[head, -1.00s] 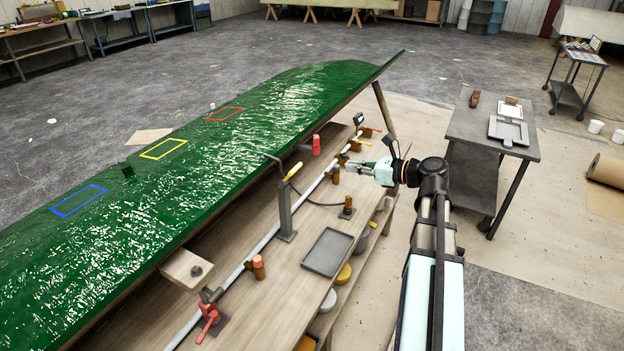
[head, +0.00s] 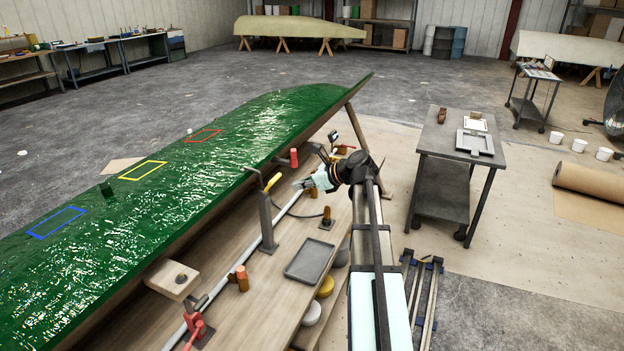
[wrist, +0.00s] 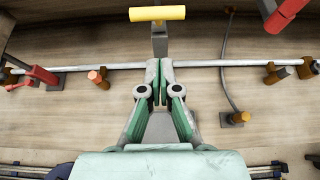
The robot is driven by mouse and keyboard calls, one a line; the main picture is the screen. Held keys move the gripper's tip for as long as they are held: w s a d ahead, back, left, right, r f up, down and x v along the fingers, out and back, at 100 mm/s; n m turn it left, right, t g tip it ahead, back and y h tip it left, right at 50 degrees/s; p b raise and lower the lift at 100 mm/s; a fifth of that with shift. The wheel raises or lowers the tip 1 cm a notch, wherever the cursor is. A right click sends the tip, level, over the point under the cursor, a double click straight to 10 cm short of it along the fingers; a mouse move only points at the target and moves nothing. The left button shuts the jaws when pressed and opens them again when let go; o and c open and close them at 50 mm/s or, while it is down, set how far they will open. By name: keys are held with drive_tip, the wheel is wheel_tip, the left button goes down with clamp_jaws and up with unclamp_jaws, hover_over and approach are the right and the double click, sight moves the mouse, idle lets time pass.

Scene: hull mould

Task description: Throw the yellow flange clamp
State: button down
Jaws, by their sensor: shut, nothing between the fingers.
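The yellow flange clamp is a grey post (head: 266,224) on the bench with a yellow handle (head: 272,182) at its top and a dark arm reaching to the green hull's edge. In the wrist view the yellow handle (wrist: 157,13) lies crosswise at the top, just beyond the fingertips. My gripper (head: 299,186) is close to the right of the handle in the head view. In the wrist view my gripper (wrist: 159,66) has its fingers together and empty, with a visible gap between the tips and the handle.
The green hull (head: 150,205) slopes along the left. Red clamps (head: 196,326) stand along the pale pipe (head: 222,288), with orange-brown fittings (head: 242,278) beside it. A grey tray (head: 310,260) lies on the bench. A dark cable (wrist: 226,70) hangs right of the fingers. A grey cart (head: 455,147) stands right.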

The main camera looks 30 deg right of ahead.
drive_tip(key=shift+w+a+r+p, duration=0.1)
drive_tip(key=shift+w+a+p, duration=0.15)
drive_tip(key=shift+w+a, duration=0.35)
drive_tip(key=shift+w+a+r+p, duration=0.15)
drive_tip(key=shift+w+a, duration=0.25)
drive_tip(key=shift+w, duration=0.4)
drive_tip(key=shift+w+a+f+p, duration=0.1)
drive_tip(key=shift+w+a+p, duration=0.2)
drive_tip(key=shift+w+a, duration=0.3)
drive_tip(key=shift+w+d, duration=0.1)
drive_tip(key=shift+w+a+r+p, duration=0.4)
drive_tip(key=shift+w+r+p, duration=0.25)
drive_tip(key=shift+p, duration=0.3)
drive_tip(key=shift+f, duration=0.1)
drive_tip(key=shift+s, duration=0.1)
drive_tip(key=shift+s+d, duration=0.2)
drive_tip(key=shift+s, duration=0.15)
drive_tip(key=b, duration=0.1)
approach(277, 179)
drive_tip(key=s+d, duration=0.1)
drive_tip(key=s, duration=0.1)
drive_tip(key=s+d+r, duration=0.1)
drive_tip(key=s+d, duration=0.1)
drive_tip(key=shift+s+d+r, duration=0.1)
drive_tip(key=shift+s, duration=0.05)
